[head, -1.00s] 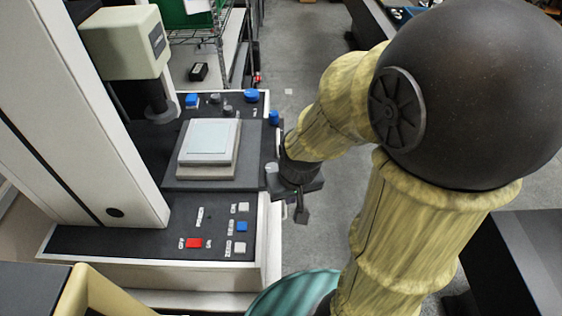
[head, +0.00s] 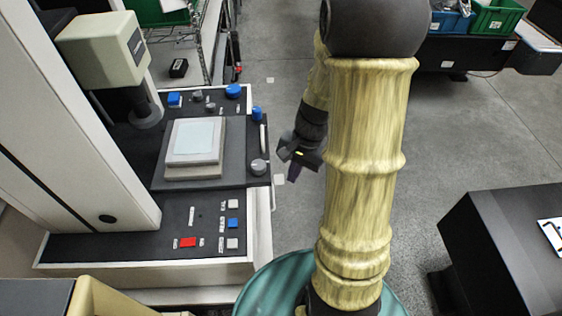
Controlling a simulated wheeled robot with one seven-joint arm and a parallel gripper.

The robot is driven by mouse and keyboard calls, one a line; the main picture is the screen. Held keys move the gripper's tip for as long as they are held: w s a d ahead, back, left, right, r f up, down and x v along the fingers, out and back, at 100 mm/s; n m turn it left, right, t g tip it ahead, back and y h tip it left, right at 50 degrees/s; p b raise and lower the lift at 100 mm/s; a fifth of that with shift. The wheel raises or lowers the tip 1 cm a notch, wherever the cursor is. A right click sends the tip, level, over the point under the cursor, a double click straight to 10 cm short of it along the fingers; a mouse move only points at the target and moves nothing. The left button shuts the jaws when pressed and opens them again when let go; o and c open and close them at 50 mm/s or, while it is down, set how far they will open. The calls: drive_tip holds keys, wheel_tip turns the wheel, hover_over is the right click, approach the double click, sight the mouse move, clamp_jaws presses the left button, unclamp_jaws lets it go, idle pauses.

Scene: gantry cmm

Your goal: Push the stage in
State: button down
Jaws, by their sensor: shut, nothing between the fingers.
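The stage (head: 228,178) is a dark flat plate on the measuring machine, with a pale square platform (head: 194,142) on top. A grey knob (head: 258,167) and a blue knob (head: 257,114) sit along its right side. The plate juts out past the right edge of the machine's base. My gripper (head: 292,172) is in the head view just right of the stage's right edge, over the floor. A gap of floor shows between them in the picture. The gripper is shut and empty, small and dark here.
The machine's white column (head: 75,120) and beige head (head: 103,48) stand at the left. A front panel has a red button (head: 188,242). A black cabinet (head: 500,240) stands at the right, with bins (head: 490,18) at the far right. Floor is clear between.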

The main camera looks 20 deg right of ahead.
drive_tip(key=w+d+f+m+t+y+p, duration=0.1)
drive_tip(key=w+d+m+t+y+p, duration=0.2)
drive_tip(key=d+m, duration=0.7)
drive_tip(key=w+m+y+p, duration=0.1)
drive_tip(key=y, duration=0.1)
drive_tip(key=shift+w+d+m+y, duration=0.3)
drive_tip(key=shift+w+m+y, duration=0.1)
drive_tip(key=shift+a+f, duration=0.1)
drive_tip(key=shift+f, duration=0.05)
drive_tip(key=a+r+p+x, duration=0.1)
drive_tip(key=p+x, duration=0.3)
drive_tip(key=x, duration=0.8)
drive_tip(key=shift+w+a+r+p, duration=0.25)
drive_tip(key=shift+w+a+p, duration=0.15)
drive_tip(key=shift+a, duration=0.25)
